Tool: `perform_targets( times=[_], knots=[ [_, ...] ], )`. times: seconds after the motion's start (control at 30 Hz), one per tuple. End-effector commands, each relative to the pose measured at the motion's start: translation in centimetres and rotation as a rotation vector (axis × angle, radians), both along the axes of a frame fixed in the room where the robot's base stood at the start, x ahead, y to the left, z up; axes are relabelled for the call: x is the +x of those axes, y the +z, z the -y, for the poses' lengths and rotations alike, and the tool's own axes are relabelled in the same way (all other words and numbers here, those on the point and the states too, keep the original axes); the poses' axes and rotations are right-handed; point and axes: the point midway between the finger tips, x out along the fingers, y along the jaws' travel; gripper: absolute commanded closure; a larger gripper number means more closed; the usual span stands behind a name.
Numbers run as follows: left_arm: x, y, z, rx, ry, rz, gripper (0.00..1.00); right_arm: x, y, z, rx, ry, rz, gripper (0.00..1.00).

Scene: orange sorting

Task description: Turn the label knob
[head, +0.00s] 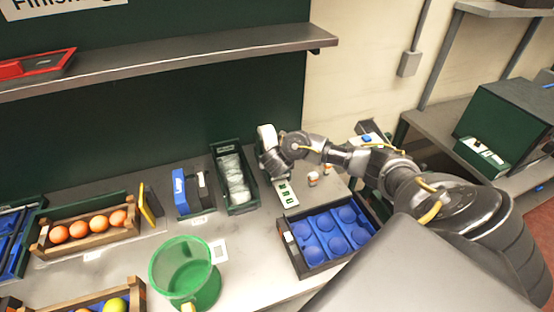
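My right arm comes in from the right and reaches to the back of the bench. My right gripper (272,160) is at a small white-topped device (266,136) near the back wall. The wrist hides most of that device, and no knob can be made out. I cannot tell whether the fingers touch it or are open or shut. A white panel with green marks (286,193) lies just in front of the gripper. My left gripper is not in view.
A dark tray with blue cups (291,239) stands in front of the panel. Left of the gripper is a dark bin of clear packets (219,160). A green bucket (181,262), a wooden crate of oranges (44,248) and small orange-and-white bottles (313,179) are also on the bench.

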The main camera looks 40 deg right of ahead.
Motion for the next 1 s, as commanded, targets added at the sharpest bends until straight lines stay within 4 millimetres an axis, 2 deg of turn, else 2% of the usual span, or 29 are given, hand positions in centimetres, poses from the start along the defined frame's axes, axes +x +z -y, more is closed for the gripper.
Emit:
perform_targets(
  times=[0.43,0.47,0.6,0.63,0.87,1.0],
  knots=[
    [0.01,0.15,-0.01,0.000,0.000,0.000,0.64,0.10,0.14,0.10,-0.001,-0.013,0.003,0.85],
    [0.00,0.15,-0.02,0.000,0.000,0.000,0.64,0.10,0.14,0.10,-0.001,-0.013,0.003,0.61],
    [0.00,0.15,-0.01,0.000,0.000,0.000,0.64,0.07,0.11,0.08,-0.001,-0.012,0.002,0.43],
    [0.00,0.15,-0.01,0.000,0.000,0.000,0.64,0.07,0.10,0.07,-0.001,-0.012,0.002,0.41],
    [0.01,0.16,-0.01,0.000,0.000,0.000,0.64,0.03,0.05,0.02,-0.001,-0.010,0.001,0.41],
    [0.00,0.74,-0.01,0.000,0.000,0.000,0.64,-0.26,0.66,-0.32,0.001,-0.009,0.000,0.41]
  ],
)
